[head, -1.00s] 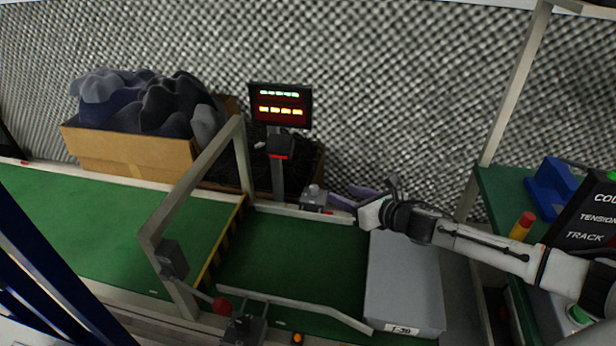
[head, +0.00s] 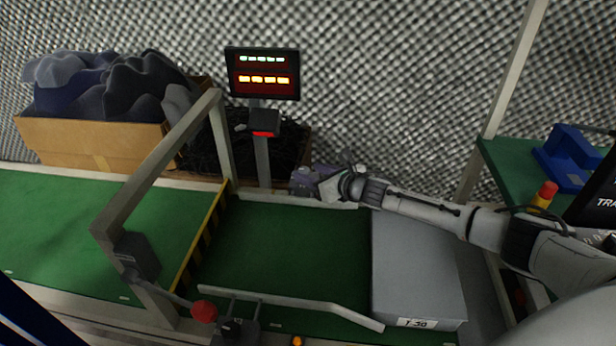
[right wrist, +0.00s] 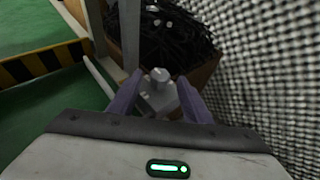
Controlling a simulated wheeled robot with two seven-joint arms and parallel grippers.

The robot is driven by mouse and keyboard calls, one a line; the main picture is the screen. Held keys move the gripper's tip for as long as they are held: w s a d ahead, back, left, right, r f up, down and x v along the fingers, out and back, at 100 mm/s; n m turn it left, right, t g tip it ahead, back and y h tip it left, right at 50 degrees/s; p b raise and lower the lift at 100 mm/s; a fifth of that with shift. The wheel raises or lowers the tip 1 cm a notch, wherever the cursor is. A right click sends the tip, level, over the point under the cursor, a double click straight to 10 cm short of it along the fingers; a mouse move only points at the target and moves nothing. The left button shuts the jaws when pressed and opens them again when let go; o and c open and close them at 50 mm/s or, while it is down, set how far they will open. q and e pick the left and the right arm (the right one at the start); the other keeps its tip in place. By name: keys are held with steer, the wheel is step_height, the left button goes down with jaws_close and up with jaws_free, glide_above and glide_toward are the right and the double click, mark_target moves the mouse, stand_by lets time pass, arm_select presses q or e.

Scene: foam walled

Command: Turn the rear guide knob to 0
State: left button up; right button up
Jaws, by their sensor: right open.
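The rear guide knob (right wrist: 158,76) is a grey knob on a small grey block (right wrist: 158,98), seen in the right wrist view between my two fingers. In the head view the block (head: 301,181) sits at the far rail of the green belt, partly hidden by my gripper. My right gripper (head: 316,178) is open, its purple fingers on either side of the knob; they also show in the right wrist view (right wrist: 157,95). I cannot tell whether the fingers touch it. Any mark or scale on the knob is too small to read. My left gripper is not in view.
A metal frame (head: 160,175) spans the belt (head: 290,245) at left. A display post (head: 262,75) stands behind the far rail. A grey box (head: 415,270) labelled T-30 lies below my right arm. Boxes of dark cloth (head: 95,140) and black strips (right wrist: 170,35) stand against the foam wall.

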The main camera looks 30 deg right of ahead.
steer(key=shift+x, duration=1.15)
steer(key=c, duration=1.1)
steer(key=shift+o, duration=0.2)
